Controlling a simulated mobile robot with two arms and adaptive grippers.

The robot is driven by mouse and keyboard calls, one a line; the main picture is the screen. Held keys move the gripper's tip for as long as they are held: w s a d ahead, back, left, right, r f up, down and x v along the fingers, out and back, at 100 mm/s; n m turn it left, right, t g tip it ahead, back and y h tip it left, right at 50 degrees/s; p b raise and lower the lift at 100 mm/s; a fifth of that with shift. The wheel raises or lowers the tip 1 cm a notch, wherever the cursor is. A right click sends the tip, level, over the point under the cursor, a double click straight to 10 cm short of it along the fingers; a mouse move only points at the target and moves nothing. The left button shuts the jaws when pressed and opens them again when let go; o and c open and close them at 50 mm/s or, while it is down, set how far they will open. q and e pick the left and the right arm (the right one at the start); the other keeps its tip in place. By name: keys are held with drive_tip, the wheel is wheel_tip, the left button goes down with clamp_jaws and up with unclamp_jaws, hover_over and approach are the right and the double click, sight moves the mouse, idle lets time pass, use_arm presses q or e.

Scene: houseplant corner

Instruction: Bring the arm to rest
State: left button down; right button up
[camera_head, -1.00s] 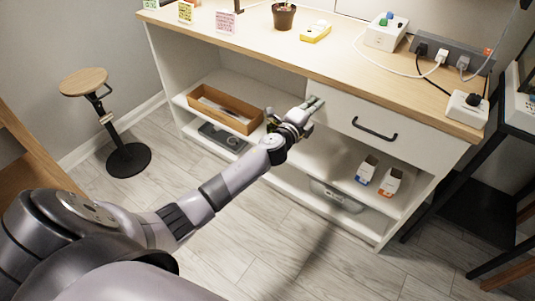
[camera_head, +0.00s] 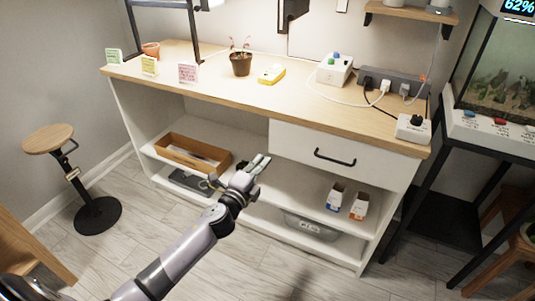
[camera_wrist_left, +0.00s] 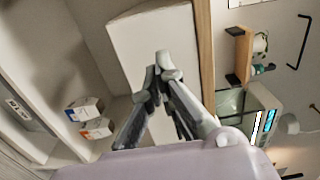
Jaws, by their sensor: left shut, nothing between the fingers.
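My left arm comes in from the lower left in the head view. Its gripper (camera_head: 259,164) is in front of the white cabinet, left of the closed drawer (camera_head: 340,152) and just ahead of the open shelves. In the left wrist view the fingers (camera_wrist_left: 163,66) meet at their tips, with nothing between them. The drawer front also shows behind the fingers in that view (camera_wrist_left: 150,35). My right gripper is in neither view.
A wooden tray (camera_head: 193,153) and small boxes (camera_head: 335,196) sit on the shelf. A stool (camera_head: 48,139) stands left; an aquarium (camera_head: 502,75) stands right.

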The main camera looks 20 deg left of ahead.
use_arm(q)
drive_tip(key=s+d+f+n+g+y, duration=0.2)
drive_tip(key=s+f+n+g, duration=1)
drive_tip(key=s+f, duration=1.45)
drive_tip(key=s+d+f+n+g+h, duration=0.1)
drive_tip(key=s+d+f+n+g, duration=0.3)
drive_tip(key=s+f, duration=0.4)
drive_tip(key=s+a+f+g+p, duration=0.1)
drive_tip(key=s+f+p, duration=0.1)
drive_tip(key=s+p, duration=1.5)
drive_tip(key=s, duration=0.3)
drive_tip(key=shift+s+a+f, duration=0.2)
drive_tip(key=shift+a, duration=0.15)
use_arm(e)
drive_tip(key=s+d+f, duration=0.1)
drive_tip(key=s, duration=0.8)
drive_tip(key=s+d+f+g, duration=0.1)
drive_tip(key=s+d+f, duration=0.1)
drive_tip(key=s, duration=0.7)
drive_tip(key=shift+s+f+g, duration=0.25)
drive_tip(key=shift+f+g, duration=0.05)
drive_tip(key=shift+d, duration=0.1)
